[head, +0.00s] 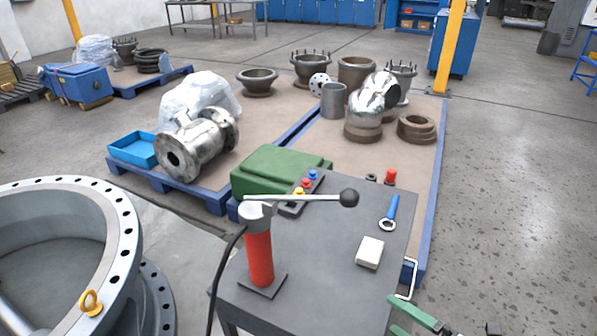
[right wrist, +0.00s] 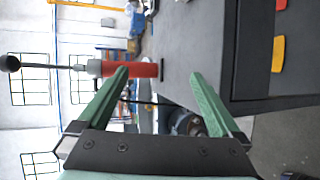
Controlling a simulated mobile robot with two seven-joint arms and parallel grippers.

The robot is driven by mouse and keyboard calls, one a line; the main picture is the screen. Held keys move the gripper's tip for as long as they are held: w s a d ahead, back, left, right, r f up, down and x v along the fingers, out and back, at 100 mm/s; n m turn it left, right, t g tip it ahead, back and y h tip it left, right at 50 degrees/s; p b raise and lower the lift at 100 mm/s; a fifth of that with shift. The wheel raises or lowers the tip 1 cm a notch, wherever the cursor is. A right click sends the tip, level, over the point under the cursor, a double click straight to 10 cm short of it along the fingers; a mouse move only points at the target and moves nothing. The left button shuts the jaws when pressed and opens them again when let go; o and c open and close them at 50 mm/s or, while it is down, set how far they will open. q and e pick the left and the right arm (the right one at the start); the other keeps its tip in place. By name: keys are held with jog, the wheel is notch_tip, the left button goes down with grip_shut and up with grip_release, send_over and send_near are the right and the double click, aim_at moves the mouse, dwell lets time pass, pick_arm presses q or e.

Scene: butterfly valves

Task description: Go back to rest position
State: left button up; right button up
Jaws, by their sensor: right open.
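My right gripper (head: 393,313) shows at the bottom right edge of the head view, its green fingers apart and empty, beside the right side of the grey workbench (head: 330,290). In the right wrist view the right gripper (right wrist: 159,72) has its two fingers spread. The red hand pump (head: 259,258) stands upright on the bench with its lever (head: 300,197) pointing right and ending in a black knob. The pump (right wrist: 145,70) appears sideways behind the upper left finger in the right wrist view. My left gripper is not in view.
A blue-handled wrench (head: 389,212), a white block (head: 370,252) and a button box (head: 301,193) lie on the bench. A large flanged valve body (head: 125,225) stands at left. Blue pallets (head: 189,192) with metal parts lie behind. Floor at right (head: 510,200) is clear.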

jog(key=s+d+f+m+g+h, duration=0.4)
jog(key=s+d+f+m+h, duration=0.4)
jog(key=s+d+f+m, duration=0.45)
jog(key=w+a+f+m+t+y, duration=0.1)
jog(key=w+a+f+m+y, duration=0.1)
jog(key=a+m, duration=1.25)
pick_arm(q)
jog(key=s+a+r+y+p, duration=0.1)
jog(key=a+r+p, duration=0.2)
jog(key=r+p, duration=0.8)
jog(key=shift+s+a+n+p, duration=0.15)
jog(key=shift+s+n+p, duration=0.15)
jog(key=shift+p, duration=1.4)
pick_arm(e)
notch_tip(320, 180, up, 12)
jog(key=s+n, duration=0.1)
jog(key=n, duration=0.1)
jog(key=shift+a+f+n+h, duration=0.2)
jog(key=shift+a+n+h, duration=0.1)
jog(key=shift+a+n, duration=0.15)
jog(key=shift+s, duration=0.1)
